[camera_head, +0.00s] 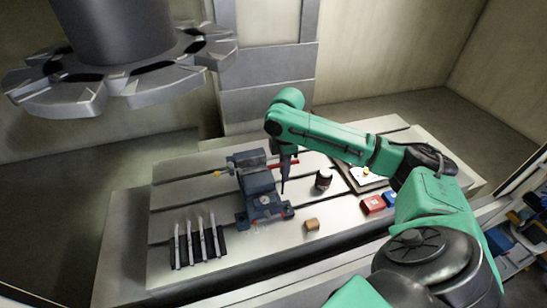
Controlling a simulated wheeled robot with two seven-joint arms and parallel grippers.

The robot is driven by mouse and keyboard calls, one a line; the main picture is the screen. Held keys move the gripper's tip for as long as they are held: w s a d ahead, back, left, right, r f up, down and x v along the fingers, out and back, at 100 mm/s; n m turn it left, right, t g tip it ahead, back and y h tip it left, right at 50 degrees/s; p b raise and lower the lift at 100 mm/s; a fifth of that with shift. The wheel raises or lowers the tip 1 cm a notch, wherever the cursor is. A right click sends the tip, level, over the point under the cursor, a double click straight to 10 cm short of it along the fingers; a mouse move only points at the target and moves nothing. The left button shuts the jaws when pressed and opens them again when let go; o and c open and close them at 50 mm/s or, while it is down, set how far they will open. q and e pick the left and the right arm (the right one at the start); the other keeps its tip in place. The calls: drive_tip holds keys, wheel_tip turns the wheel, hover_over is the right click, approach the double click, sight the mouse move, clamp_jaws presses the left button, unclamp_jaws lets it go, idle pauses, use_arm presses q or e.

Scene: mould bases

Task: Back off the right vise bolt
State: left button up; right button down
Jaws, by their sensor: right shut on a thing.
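A dark blue-grey vise (258,182) stands on the slotted machine table (215,258), left of my right gripper. Its front base has a lug on each side; the right lug (288,209) is where the right bolt would be, but the bolt is too small to make out. My right gripper (285,158) is above and behind that lug, shut on a red-handled tool (291,162). The red bar sticks out on both sides, and a thin dark shaft points down from it. The shaft tip appears apart from the lug. My left gripper is not in view.
A small wooden block (312,224), a dark jar (323,180), a red box (373,204) and a blue box (390,199) are on the right. A large toothed tool changer (125,85) hangs at upper left.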

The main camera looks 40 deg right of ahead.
drive_tip(key=s+r+m, duration=0.2)
drive_tip(key=s+m, duration=0.2)
drive_tip(key=m, duration=0.4)
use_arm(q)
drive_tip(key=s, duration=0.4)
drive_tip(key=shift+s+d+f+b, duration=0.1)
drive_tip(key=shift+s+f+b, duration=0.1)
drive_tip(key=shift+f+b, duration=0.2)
use_arm(e)
drive_tip(key=f+m, duration=0.2)
drive_tip(key=m, duration=0.1)
drive_tip(key=w+f+m, duration=0.1)
drive_tip(key=m, duration=0.2)
drive_tip(key=f+m, duration=0.2)
drive_tip(key=m, duration=0.1)
drive_tip(key=shift+w+f+m, duration=0.2)
drive_tip(key=shift+f+m, duration=0.1)
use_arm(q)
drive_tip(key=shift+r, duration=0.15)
use_arm(e)
drive_tip(key=shift+s, duration=0.1)
use_arm(q)
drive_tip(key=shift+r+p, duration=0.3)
drive_tip(key=shift+p, duration=0.1)
